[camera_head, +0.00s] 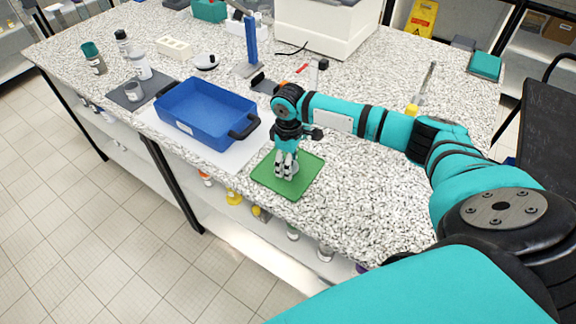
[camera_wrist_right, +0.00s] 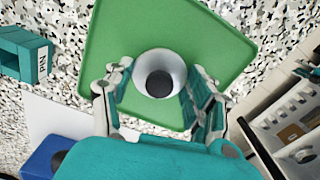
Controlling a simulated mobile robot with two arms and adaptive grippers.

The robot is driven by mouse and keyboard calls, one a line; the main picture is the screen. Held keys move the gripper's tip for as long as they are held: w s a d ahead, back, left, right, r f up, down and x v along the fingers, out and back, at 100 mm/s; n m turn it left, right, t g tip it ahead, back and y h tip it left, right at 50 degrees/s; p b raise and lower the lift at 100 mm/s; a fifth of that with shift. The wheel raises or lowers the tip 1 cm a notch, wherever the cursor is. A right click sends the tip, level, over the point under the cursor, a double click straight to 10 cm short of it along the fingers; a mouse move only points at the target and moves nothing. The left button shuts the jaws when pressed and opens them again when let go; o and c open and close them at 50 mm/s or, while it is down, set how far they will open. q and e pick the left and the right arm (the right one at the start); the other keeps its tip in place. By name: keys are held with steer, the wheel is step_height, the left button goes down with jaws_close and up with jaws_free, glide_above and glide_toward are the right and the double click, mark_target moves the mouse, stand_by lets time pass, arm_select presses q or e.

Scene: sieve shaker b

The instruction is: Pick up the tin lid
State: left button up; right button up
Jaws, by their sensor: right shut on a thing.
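The tin lid (camera_wrist_right: 160,83) shows in the right wrist view as a round white piece with a dark round knob at its middle. It is over the green mat (camera_wrist_right: 215,35), between the two fingers of my right gripper (camera_wrist_right: 160,92). The gripper is shut on it; I cannot tell whether the lid touches the mat. In the head view my right gripper (camera_head: 286,168) points down over the green mat (camera_head: 306,185), and its fingers hide most of the lid. My left gripper is not in view.
The blue tray (camera_head: 192,124) stands left of the mat on a white sheet. The counter's front edge is close to the green mat.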

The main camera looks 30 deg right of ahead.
steer(key=shift+r, duration=0.1)
steer(key=shift+r+b, duration=0.35)
steer(key=shift+r, duration=0.25)
steer(key=shift+a+r+b, duration=0.2)
steer(key=shift+r+b, duration=0.3)
steer(key=shift+r, duration=0.55)
steer(key=w+a+r+b, duration=0.1)
steer(key=a+b, duration=0.2)
steer(key=a, duration=1.2)
steer(key=shift+a+r+b, duration=0.25)
steer(key=shift+a+b, duration=0.05)
steer(key=shift+b, duration=0.05)
